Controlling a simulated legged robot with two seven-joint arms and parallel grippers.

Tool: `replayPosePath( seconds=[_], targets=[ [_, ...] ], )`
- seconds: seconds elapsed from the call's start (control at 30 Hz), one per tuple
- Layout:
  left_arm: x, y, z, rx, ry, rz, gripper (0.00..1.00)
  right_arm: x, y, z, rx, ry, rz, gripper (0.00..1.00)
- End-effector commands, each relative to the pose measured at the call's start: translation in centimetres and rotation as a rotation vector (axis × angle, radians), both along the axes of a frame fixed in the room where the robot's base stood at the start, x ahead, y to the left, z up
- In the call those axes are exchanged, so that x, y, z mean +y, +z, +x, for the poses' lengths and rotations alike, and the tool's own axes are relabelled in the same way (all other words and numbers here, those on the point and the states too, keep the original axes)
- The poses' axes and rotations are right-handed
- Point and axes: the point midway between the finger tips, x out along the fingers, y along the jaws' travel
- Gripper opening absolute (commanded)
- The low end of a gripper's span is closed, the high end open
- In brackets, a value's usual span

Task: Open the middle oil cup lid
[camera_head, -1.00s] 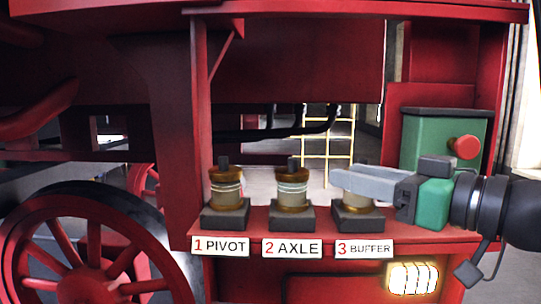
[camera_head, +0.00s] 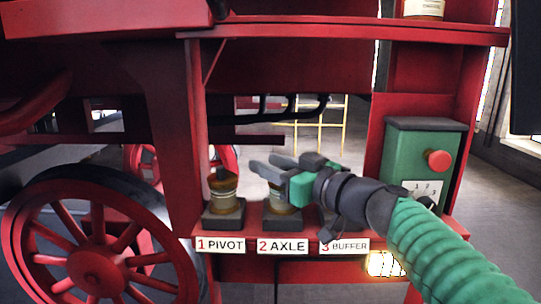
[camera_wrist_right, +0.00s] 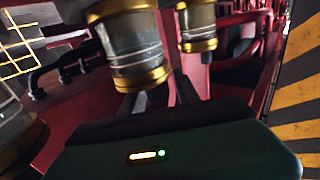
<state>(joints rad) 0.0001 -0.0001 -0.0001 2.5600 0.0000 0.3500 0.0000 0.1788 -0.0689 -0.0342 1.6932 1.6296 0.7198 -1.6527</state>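Three brass-and-glass oil cups stand on dark blocks on a red shelf (camera_head: 380,240). The middle one, the axle cup (camera_head: 282,202), sits above the "2 AXLE" label (camera_head: 283,246), with its top largely hidden by my right gripper. My right gripper (camera_head: 262,164) points left at the height of the cup tops, its two fingers apart and nothing visibly held. The pivot cup (camera_head: 224,188) has a dark knob on top. My left gripper is not in view.
The "3 BUFFER" label (camera_head: 344,246) is at the right, its cup hidden behind my right arm. A green box (camera_head: 405,155) with a red button (camera_head: 438,160) stands at the right. A spoked red wheel (camera_head: 95,265) is at the left.

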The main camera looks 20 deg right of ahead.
Motion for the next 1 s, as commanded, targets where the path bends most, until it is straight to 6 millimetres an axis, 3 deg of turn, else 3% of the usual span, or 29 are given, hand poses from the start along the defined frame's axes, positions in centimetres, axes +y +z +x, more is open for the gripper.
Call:
replayPosePath(
  seconds=[0.23, 0.5, 1.0],
  targets=[
    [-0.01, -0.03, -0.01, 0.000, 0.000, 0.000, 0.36, 0.02, -0.11, 0.16, 0.001, 0.000, 0.000, 0.37],
    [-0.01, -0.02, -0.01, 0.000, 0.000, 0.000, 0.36, -0.05, -0.03, 0.06, 0.000, -0.002, 0.000, 0.01],
    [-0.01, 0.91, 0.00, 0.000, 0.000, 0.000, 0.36, -0.06, 0.41, 0.17, 0.033, -0.001, 0.009, 0.00]
  ],
)
